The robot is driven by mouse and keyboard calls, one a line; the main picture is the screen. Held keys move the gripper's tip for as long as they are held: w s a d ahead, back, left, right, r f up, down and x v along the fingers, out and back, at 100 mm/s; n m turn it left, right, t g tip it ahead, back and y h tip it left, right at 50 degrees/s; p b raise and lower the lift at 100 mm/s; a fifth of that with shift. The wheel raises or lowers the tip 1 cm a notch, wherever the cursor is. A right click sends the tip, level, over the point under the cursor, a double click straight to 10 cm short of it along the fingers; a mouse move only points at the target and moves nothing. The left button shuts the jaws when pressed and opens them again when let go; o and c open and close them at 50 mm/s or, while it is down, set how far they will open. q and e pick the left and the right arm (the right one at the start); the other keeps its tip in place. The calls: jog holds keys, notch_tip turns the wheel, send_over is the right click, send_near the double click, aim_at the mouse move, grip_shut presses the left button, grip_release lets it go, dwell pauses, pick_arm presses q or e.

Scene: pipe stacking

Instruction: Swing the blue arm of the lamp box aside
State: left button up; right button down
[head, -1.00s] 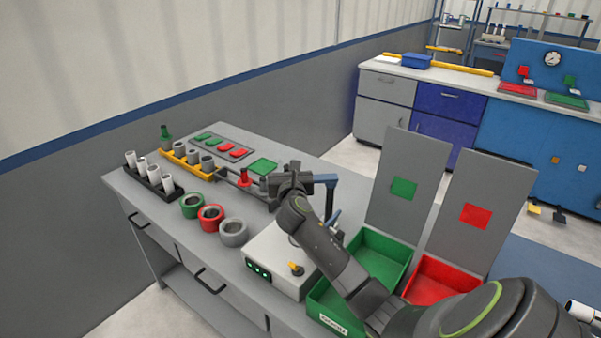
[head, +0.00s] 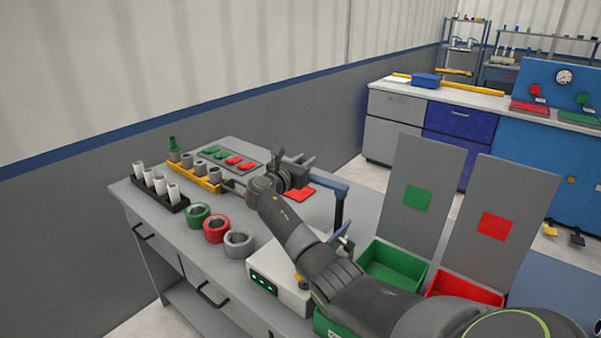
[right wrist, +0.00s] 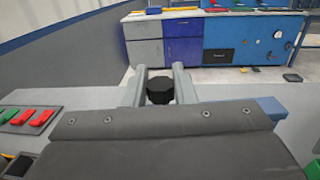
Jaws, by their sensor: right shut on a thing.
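The blue arm (head: 329,182) runs from the top of a dark post (head: 338,212) leftward to my right gripper (head: 297,160). In the right wrist view, my right gripper (right wrist: 161,88) has its two fingers closed around a black knob (right wrist: 160,91). A piece of blue (right wrist: 272,108) shows at the right there. In the head view the knob is hidden by the gripper. My left gripper is not in view.
Green, red and grey rings (head: 214,229) stand along the bench's front edge. White pipes in a black rack (head: 160,184) and a yellow rack (head: 207,182) are at left. Green (head: 393,262) and red bins (head: 462,287) flank the post's right.

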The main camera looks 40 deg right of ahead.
jog(key=shift+w+d+m+g+h+b, duration=0.15)
jog(key=shift+d+m+g+h+b, duration=0.15)
jog(key=shift+d+m+g+b, duration=0.35)
jog(key=shift+a+g, duration=0.1)
jog(key=shift+g, duration=0.15)
jog(key=c, duration=1.2)
grip_release()
jog(key=b+v, duration=0.1)
jog(key=v, duration=1.6)
jog(key=shift+a, duration=0.1)
